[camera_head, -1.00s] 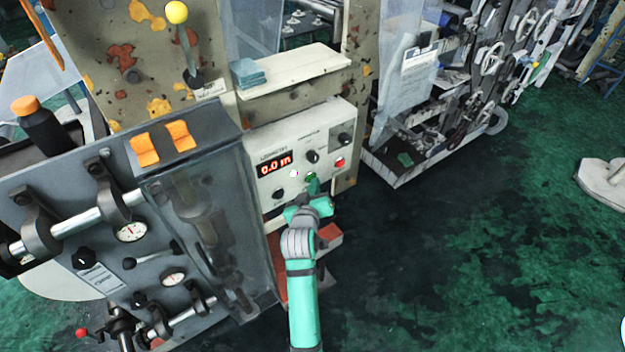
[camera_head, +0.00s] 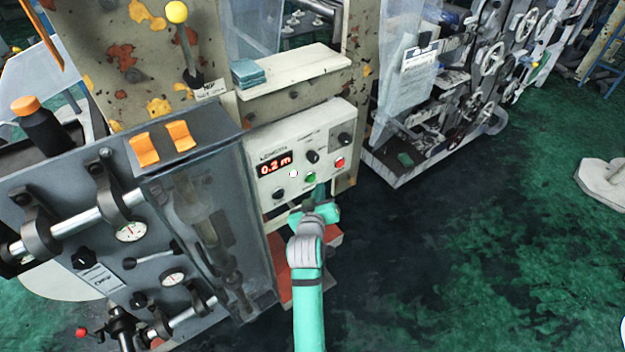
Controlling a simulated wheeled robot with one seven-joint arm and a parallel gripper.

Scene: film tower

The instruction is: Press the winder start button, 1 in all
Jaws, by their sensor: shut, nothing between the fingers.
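The control panel (camera_head: 262,191) is a pale box with a lit red display (camera_head: 275,165) reading 0.2 m. A green button (camera_head: 310,178) sits low on its right half, with a red button (camera_head: 340,162) further right and a white round spot (camera_head: 293,174) to its left. Black knobs are around them. My gripper (camera_head: 319,193) is shut and small in view, just below and right of the green button. It appears apart from the button, whose face shows clear. My teal arm hides the area below the panel.
A white shelf (camera_head: 300,66) with blue cloths (camera_head: 247,72) juts out above the panel. A clear guard (camera_head: 205,185) and a grey machine with rollers stand to the left. The green floor (camera_head: 480,250) at right is open.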

